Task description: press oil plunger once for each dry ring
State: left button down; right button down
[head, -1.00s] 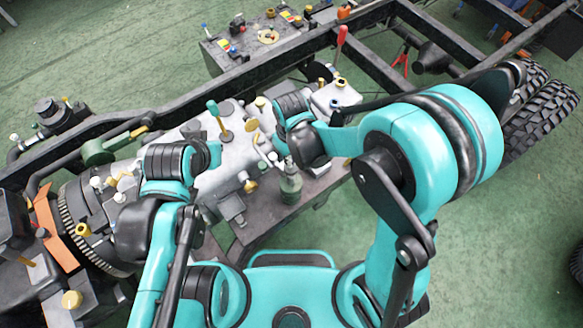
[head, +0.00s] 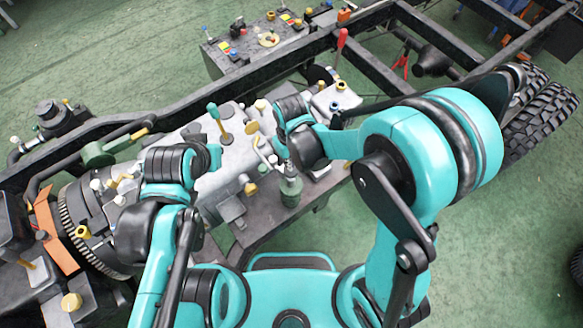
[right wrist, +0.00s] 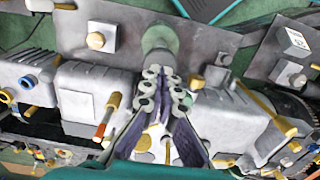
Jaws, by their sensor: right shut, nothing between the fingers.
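A dark green oil bottle (head: 290,192) stands upright on the grey bench beside the engine block. In the right wrist view its round green top (right wrist: 158,40) is just beyond my fingertips. My right gripper (right wrist: 160,78) is shut and empty, its fingers together. In the head view it hangs close to the top of the bottle, mostly hidden by its own wrist; I cannot tell whether it touches the plunger. My left arm's wrist (head: 168,162) is over the gearbox end; its fingers are hidden. I cannot make out which rings are dry.
A grey engine block (head: 205,185) with yellow caps and a green-topped handle (head: 215,115) lies between my arms. Black chassis rails (head: 240,85) run behind it. A red-handled tool (head: 341,42) stands at the back.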

jog(key=shift+f, duration=0.2)
jog(key=shift+f+b, duration=2)
jog(key=shift+b, duration=0.1)
jog(key=shift+r, duration=0.25)
jog(key=shift+r+p, duration=2.85)
jog(key=shift+r, duration=0.85)
jog(key=shift+f, duration=0.1)
